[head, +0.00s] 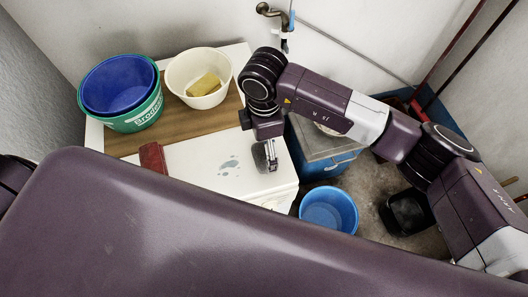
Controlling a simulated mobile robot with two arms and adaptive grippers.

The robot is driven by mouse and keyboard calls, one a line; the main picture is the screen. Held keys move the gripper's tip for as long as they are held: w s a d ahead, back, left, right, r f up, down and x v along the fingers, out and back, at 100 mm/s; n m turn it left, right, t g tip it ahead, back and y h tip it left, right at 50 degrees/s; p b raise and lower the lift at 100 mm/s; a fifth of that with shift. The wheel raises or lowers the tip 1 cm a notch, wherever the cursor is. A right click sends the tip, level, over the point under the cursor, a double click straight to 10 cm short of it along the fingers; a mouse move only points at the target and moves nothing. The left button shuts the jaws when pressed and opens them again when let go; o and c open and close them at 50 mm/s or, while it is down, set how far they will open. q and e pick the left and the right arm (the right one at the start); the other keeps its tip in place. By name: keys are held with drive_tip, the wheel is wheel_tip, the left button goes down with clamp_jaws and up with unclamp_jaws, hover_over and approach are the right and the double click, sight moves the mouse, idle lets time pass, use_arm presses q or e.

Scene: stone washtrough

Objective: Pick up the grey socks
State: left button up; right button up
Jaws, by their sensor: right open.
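The grey socks (229,165) appear as small grey-blue patches lying flat on the white top of the washtrough (190,190). Their exact outline is hard to make out. My right gripper (266,158) points down over the right part of the white top, just to the right of the socks. It is open, with nothing seen between its fingers, and apart from the socks. My left gripper is out of view.
A red item (152,158) lies left of the socks. Behind stand a green bucket (140,120) holding a blue tub (118,84), and a white bowl (187,65) with a yellow sponge (204,85). A blue bucket (330,207) is on the floor. A tap (271,11) is at the back.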

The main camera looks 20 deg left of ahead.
sight(264, 152)
drive_tip(key=shift+s+f+p, duration=0.1)
drive_tip(key=shift+f+p, duration=0.3)
drive_tip(key=shift+f, duration=1.3)
drive_tip(key=c, duration=1.2)
